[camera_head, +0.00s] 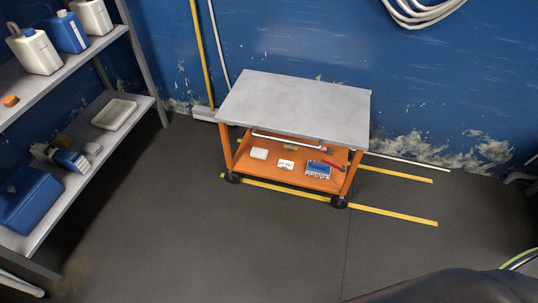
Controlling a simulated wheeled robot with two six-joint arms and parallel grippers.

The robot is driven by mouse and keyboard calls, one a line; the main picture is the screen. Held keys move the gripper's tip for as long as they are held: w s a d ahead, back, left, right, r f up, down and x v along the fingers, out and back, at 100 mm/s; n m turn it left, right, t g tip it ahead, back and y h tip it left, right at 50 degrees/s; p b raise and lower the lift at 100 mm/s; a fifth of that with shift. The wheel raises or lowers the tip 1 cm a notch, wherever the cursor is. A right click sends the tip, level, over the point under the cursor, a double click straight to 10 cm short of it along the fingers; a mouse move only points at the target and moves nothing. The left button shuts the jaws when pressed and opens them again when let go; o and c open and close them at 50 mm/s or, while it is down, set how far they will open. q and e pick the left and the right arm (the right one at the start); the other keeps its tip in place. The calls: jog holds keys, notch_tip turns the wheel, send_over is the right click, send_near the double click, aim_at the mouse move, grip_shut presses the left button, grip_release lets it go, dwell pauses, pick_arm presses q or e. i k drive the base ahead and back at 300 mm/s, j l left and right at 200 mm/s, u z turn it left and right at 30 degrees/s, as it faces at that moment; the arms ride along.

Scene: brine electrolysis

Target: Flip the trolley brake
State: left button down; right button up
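The trolley (295,100) stands near the blue wall, with a grey top, an orange frame and an orange lower shelf. A pale bar (287,138) runs along its front under the top. Black casters show at the front left (233,178) and front right (339,202). I cannot make out a brake lever or its position at this size. Neither of my grippers is in view.
The lower shelf holds a white box (259,153), a white label (286,164) and a blue item (318,169) beside something red. A grey rack (140,103) with containers stands at left. Yellow floor lines (400,216) run under the trolley. Floor in front is clear.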

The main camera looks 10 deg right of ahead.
aim_at(342, 168)
jog(key=i+l+z, duration=0.15)
jog(key=z, duration=0.35)
jog(key=i+l+z, duration=0.15)
jog(key=z, duration=0.35)
jog(key=l, duration=0.1)
